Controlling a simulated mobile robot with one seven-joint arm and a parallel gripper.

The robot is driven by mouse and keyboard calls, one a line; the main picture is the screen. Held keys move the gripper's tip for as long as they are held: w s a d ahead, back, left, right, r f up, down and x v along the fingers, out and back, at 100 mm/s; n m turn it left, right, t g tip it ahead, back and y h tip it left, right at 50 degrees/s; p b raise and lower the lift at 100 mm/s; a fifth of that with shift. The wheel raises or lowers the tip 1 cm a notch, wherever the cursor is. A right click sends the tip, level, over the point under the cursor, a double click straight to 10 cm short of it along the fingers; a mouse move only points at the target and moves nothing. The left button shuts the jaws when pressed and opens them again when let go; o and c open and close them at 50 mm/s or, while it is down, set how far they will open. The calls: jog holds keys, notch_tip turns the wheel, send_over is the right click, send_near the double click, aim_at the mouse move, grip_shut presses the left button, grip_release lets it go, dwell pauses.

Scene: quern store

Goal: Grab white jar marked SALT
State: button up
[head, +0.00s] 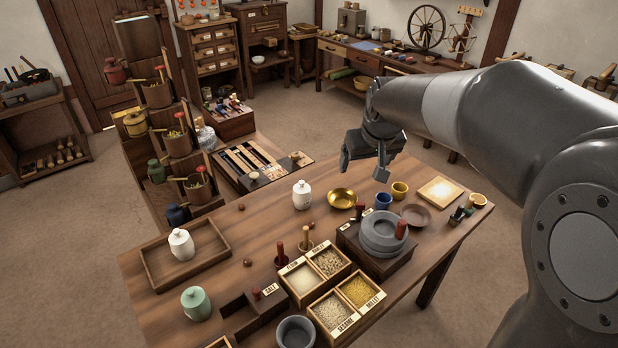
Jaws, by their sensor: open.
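Two white lidded jars are in view. One white jar (302,195) stands upright on the bare table, left of a brass bowl. The other white jar (181,245) stands upright in a wooden tray (222,262) at the table's left. I cannot read a mark on either jar. A label reading SALT sits on a dark wooden block (250,308) near the front. My gripper (366,172) is open and empty, with its fingers pointing down. In the picture it is above and right of the middle jar, apart from it, near the table's far side.
The brass bowl (342,198), blue cup (383,201), stone quern (383,235) and grain boxes (332,262) crowd the table's middle and right. A green jar (196,303) stands at the front left.

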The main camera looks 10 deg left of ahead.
jog(key=w+a+f+n, duration=0.2)
jog(key=w+a+f, duration=0.65)
jog(key=w, duration=0.35)
jog(key=n+g+y, duration=0.1)
jog(key=y, duration=0.1)
send_near(302, 187)
jog(key=f, duration=0.1)
jog(key=x, duration=0.6)
jog(key=shift+w+r, duration=0.1)
jog(key=shift+w, duration=0.15)
jog(key=shift+x, duration=2.9)
jog(key=shift+c, duration=0.4)
jog(key=c, duration=1.2)
